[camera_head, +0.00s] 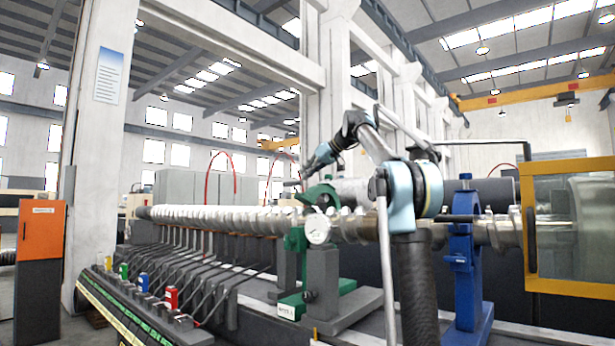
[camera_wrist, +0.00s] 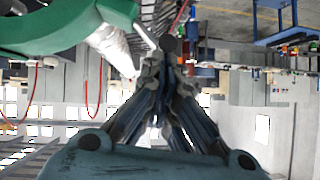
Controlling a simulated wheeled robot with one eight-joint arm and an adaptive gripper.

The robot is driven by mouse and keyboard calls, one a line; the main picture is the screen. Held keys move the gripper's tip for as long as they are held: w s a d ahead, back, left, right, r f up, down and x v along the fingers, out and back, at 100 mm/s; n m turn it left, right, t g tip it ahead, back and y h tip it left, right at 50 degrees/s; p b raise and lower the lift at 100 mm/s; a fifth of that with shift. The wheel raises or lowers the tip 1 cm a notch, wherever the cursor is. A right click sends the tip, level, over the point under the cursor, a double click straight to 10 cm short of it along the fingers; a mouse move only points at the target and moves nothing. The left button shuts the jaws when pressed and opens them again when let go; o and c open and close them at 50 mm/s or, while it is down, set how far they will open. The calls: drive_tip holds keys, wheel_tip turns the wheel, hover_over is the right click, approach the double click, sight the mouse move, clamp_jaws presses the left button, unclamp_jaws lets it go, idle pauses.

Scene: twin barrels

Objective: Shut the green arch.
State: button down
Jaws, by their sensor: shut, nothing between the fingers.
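The green arch (camera_head: 318,194) stands tilted up above the long metal shaft (camera_head: 230,216), over its green lower stand (camera_head: 296,242). In the wrist view the green arch (camera_wrist: 70,28) is large and close at the top left. My gripper (camera_head: 304,177) is at the upper left of the arch in the head view, small and partly hard to make out. In the wrist view my gripper (camera_wrist: 168,52) is shut and empty, its fingertips to the right of the arch. I cannot tell whether they touch it.
A blue stand with a blue arch (camera_head: 464,230) encloses the shaft at right. A yellow-framed machine door (camera_head: 570,225) is at far right. An orange cabinet (camera_head: 40,230) stands at left. Several coloured blocks (camera_head: 171,297) line the front rail.

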drive_tip(key=s+a+f+n+t, duration=0.1)
drive_tip(key=s+f, duration=0.1)
drive_tip(key=f, duration=0.5)
drive_tip(key=s+a+f+n+t+h, duration=0.1)
drive_tip(key=s+a+f, duration=0.1)
drive_tip(key=f, duration=0.5)
drive_tip(key=shift+s+a, duration=0.3)
drive_tip(key=shift+s, duration=0.1)
drive_tip(key=s+d+r, duration=0.6)
drive_tip(key=s+r, duration=0.1)
drive_tip(key=r, duration=0.2)
drive_tip(key=shift+r+h, duration=0.25)
drive_tip(key=shift+h, duration=0.05)
